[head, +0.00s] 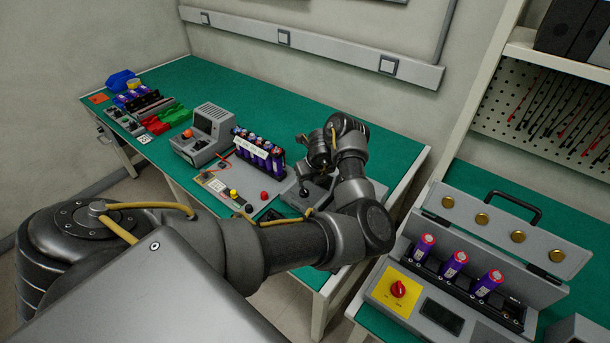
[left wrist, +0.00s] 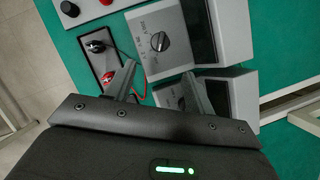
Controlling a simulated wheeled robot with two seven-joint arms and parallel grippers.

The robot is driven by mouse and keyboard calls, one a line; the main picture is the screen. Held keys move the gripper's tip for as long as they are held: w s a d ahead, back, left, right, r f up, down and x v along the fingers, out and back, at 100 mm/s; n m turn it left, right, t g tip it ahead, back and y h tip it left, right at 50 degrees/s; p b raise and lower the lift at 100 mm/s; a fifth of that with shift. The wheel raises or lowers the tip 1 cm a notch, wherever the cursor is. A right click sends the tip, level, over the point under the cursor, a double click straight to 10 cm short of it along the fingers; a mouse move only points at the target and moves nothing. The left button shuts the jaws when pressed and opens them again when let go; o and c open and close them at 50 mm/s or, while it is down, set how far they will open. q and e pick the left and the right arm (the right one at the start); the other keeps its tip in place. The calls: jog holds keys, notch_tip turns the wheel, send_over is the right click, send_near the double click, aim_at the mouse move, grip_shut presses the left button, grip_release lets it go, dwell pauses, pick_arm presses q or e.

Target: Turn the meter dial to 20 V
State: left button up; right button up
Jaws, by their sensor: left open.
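The meter (left wrist: 176,55) shows in the left wrist view as a grey unit with a dark screen. Its dark round dial (left wrist: 160,41) sits among printed labels too small to read, so I cannot tell its setting. My left gripper is open, with its two fingers (left wrist: 159,72) apart and nothing between their tips. In that view the dial appears just beyond the fingertips, apart from them. In the head view my left gripper (head: 306,183) points down over the grey equipment at the table's right end, and my arm partly hides the meter there. My right gripper is not in view.
Beside the meter are a panel with black and red plugs (left wrist: 101,60) and a second grey unit (left wrist: 228,92). A rack of purple cells (head: 260,152) stands left of the gripper in the head view. An open case with cells (head: 405,312) stands on the right bench.

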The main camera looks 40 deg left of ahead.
aim_at(305, 191)
pick_arm(q)
jog(key=b+x, duration=0.6)
jog(key=x, duration=0.3)
jog(key=shift+s+b, duration=0.1)
jog(key=shift+b, duration=0.25)
jog(key=shift+b+x, duration=0.6)
jog(key=shift+x, duration=0.25)
jog(key=shift+a+r, duration=0.1)
jog(key=c, duration=1)
